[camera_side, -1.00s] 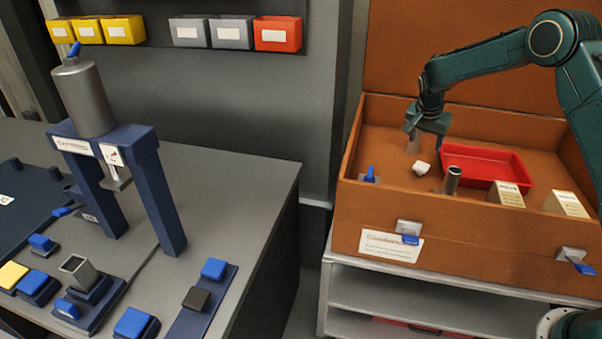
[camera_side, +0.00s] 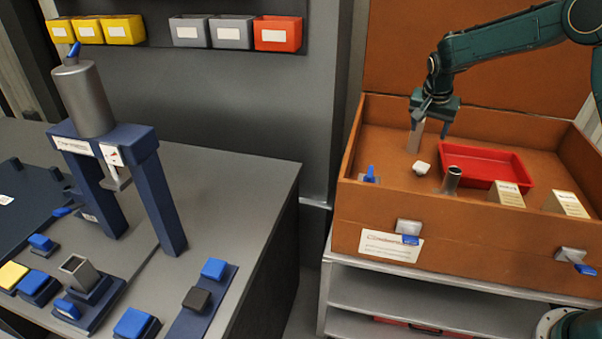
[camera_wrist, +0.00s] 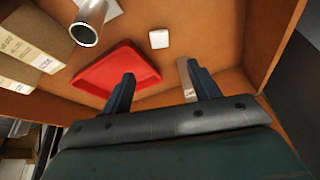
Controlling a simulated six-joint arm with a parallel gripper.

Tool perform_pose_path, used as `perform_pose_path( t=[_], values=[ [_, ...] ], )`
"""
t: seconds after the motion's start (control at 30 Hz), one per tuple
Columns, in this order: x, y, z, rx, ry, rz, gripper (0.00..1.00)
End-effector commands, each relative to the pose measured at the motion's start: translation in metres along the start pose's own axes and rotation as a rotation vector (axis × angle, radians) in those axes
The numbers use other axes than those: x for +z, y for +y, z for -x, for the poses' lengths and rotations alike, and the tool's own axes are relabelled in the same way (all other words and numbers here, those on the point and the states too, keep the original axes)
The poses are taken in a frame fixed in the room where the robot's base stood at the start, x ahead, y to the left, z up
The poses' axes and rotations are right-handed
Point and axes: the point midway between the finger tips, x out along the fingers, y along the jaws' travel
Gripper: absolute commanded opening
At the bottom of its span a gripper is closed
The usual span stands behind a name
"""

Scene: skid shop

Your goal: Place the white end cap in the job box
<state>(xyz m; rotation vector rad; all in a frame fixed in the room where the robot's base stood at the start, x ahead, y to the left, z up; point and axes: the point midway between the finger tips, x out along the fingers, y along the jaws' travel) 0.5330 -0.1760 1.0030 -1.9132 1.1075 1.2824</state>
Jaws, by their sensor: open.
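The white end cap (camera_side: 422,168) is a small white block on the floor of the brown open-lidded box (camera_side: 480,240), left of the red tray. It also shows in the wrist view (camera_wrist: 159,39), ahead of the fingertips and clear of them. My gripper (camera_side: 431,127) is above the box floor, behind and above the cap. In the wrist view my gripper (camera_wrist: 158,76) has its two fingers apart with nothing between them.
A red tray (camera_side: 490,166) lies right of the cap. A short metal tube (camera_side: 452,180) stands in front. A pale upright piece (camera_side: 415,138) is close to my left finger. Two cartons (camera_side: 507,195) (camera_side: 567,204) stand at the front right. A bench with a press (camera_side: 105,155) is left.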

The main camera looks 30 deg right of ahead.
Motion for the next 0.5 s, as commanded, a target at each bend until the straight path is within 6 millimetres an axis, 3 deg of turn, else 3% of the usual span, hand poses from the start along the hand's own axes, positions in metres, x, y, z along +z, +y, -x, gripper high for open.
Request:
perform_pose_path(
  t=[0.03, 0.2, 0.5],
  values=[
    [0.003, 0.002, 0.018, -0.017, 0.000, 0.024, 0.61],
    [0.019, 0.013, 0.068, -0.067, -0.005, 0.117, 0.61],
    [0.056, 0.044, 0.145, -0.151, -0.006, 0.289, 0.61]
  ],
)
